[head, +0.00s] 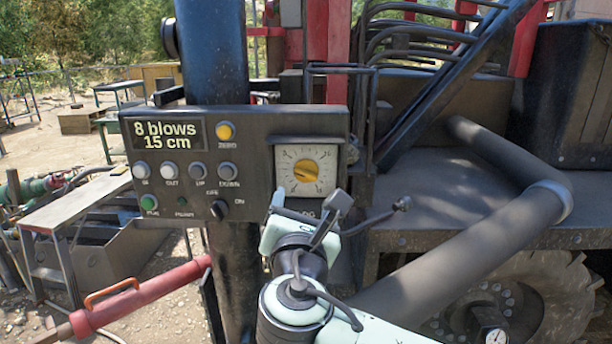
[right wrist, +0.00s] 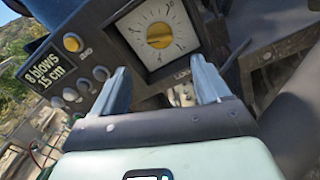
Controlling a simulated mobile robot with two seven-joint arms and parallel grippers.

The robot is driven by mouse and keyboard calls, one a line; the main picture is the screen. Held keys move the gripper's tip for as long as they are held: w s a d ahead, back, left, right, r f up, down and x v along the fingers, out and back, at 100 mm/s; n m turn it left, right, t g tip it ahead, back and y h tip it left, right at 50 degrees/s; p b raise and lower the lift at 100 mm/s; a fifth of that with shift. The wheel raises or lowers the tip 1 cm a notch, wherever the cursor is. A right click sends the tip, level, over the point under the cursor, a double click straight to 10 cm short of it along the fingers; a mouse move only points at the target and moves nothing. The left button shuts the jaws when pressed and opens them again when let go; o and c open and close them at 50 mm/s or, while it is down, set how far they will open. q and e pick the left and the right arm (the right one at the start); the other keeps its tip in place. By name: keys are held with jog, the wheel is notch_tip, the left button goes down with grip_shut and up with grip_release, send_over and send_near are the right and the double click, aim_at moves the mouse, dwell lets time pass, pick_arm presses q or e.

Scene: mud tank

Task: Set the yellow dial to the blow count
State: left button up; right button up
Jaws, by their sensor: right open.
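The yellow dial (head: 305,171) is a round knob on a white square face with numbers around it, at the right end of the dark control panel (head: 300,125). It also shows in the right wrist view (right wrist: 159,36), upper middle. The numbers and the setting are too small to read surely. The display (head: 166,135) on the panel reads "8 blows 15 cm". My right gripper (head: 308,204) is just below and in front of the dial, apart from it. In the wrist view its two fingers (right wrist: 161,72) are spread, with nothing between them. My left gripper is out of view.
Left of the dial the panel carries a yellow button (head: 225,132), several grey buttons, a green button (head: 149,203) and a black switch (head: 219,209). A thick grey pipe (head: 465,240) and a wheel are at the right. A red tool (head: 140,297) lies lower left.

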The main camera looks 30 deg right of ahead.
aim_at(305, 177)
jog(key=p+x, duration=0.2)
jog(key=x, duration=1)
jog(key=shift+w+a, duration=0.1)
jog(key=c, duration=1)
